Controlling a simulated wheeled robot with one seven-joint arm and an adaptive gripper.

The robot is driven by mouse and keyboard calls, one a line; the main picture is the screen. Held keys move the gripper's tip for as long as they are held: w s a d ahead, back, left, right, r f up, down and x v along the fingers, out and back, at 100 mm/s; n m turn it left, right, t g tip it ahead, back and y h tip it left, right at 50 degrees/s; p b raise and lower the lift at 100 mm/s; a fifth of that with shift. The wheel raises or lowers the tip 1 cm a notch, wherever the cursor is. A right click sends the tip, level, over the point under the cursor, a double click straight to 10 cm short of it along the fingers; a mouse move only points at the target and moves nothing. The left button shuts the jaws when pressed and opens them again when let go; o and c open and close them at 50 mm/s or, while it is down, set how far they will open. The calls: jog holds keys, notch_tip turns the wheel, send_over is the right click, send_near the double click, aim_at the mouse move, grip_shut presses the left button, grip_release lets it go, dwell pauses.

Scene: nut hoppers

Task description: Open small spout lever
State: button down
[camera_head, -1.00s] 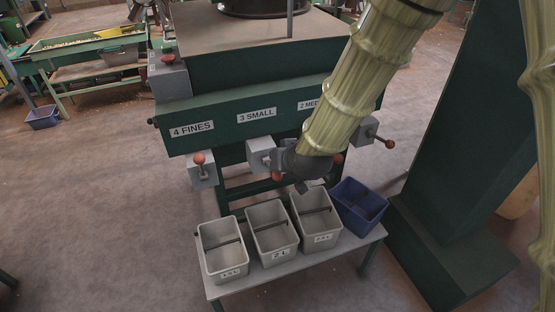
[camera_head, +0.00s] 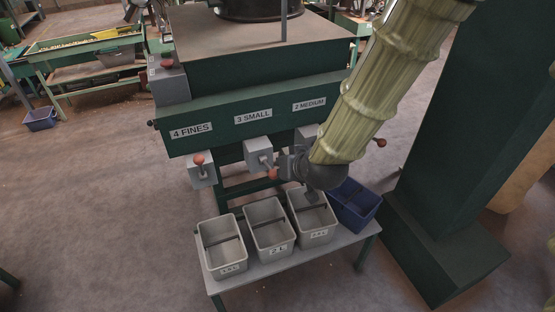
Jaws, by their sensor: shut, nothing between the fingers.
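The spout under the "3 SMALL" label (camera_head: 253,116) is a grey box (camera_head: 257,149) on the green hopper front. Its lever ends in an orange-red ball (camera_head: 272,174) and points down and to the right. My gripper (camera_head: 311,196) is dark grey and shut, with nothing in it. It hangs right of the small lever's ball, apart from it, above the right-hand grey bin. My gripper's dark body and the arm partly cover the medium spout (camera_head: 305,136), and its lever is hidden.
The fines spout lever (camera_head: 199,160) has its ball up, at the left. Another orange ball (camera_head: 380,142) shows right of my arm. Grey bins (camera_head: 239,274) and a blue bin (camera_head: 372,204) stand on a low bench (camera_head: 270,273). A green column (camera_head: 450,150) stands at the right.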

jog(key=shift+p+v, duration=0.35)
jog(key=shift+v, duration=0.9)
jog(key=shift+a+f, duration=0.1)
jog(key=s+d+f+m+g+h, duration=0.1)
jog(key=s+d+f, duration=0.35)
jog(key=f, duration=0.35)
jog(key=s+d+f+m+g+h, duration=0.1)
jog(key=s+d+f+g, duration=0.15)
jog(key=d+f, duration=0.4)
jog(key=s+d+f+m+g+h, duration=0.1)
jog(key=s+d+f, duration=0.25)
jog(key=f, duration=0.55)
jog(key=s+d+f+g, duration=0.1)
jog(key=s+d+f, duration=0.2)
jog(key=s, duration=0.4)
jog(key=s+d+f+g+h, duration=0.1)
jog(key=s+d+f, duration=0.3)
jog(key=s, duration=0.3)
jog(key=s+d+f+m+g, duration=0.1)
jog(key=s+d+f+g, duration=0.1)
jog(key=s+d+f, duration=0.2)
notch_tip(320, 180, down, 2)
jog(key=s, duration=0.3)
jog(key=shift+h, duration=0.4)
jog(key=c, duration=2.2)
grip_release()
jog(key=shift+w, duration=0.1)
